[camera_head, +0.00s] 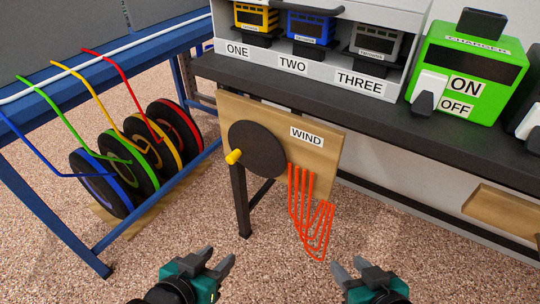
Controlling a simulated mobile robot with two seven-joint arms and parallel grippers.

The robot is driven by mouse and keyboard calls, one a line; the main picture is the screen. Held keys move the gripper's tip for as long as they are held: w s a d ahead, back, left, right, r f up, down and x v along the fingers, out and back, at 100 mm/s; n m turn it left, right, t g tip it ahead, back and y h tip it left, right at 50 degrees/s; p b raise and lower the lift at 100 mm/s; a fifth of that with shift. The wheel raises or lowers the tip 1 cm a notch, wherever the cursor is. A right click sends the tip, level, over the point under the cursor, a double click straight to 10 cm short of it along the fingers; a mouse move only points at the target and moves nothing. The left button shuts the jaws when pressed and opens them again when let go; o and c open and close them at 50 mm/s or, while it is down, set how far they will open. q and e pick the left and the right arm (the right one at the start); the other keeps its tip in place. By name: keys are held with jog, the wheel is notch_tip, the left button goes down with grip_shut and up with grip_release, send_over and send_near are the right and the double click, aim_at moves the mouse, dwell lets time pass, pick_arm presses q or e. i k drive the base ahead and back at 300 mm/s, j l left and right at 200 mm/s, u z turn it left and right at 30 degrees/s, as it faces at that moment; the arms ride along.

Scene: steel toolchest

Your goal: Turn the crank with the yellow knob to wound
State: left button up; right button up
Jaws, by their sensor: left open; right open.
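The crank is a dark round disc (258,150) on a wooden board (318,158) that hangs below the front of the dark bench. A yellow knob (233,157) sticks out at the disc's left edge. A white label (306,136) reading WIND is on the board, right of the disc. My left gripper (219,257) is open and empty, low in the picture, below the disc and apart from it. My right gripper (349,266) is open and empty, further right, below the board. Neither touches anything.
Orange-red looped tubing (309,205) hangs from the board's lower part, between and above my grippers. A dark table leg (240,200) stands below the disc. Several coloured cable reels (100,185) sit left. A green charger (468,75) is on the bench (300,80). Floor before my grippers is clear.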

aim_at(258, 150)
jog(key=j+z, duration=0.9)
jog(key=j, duration=1.2)
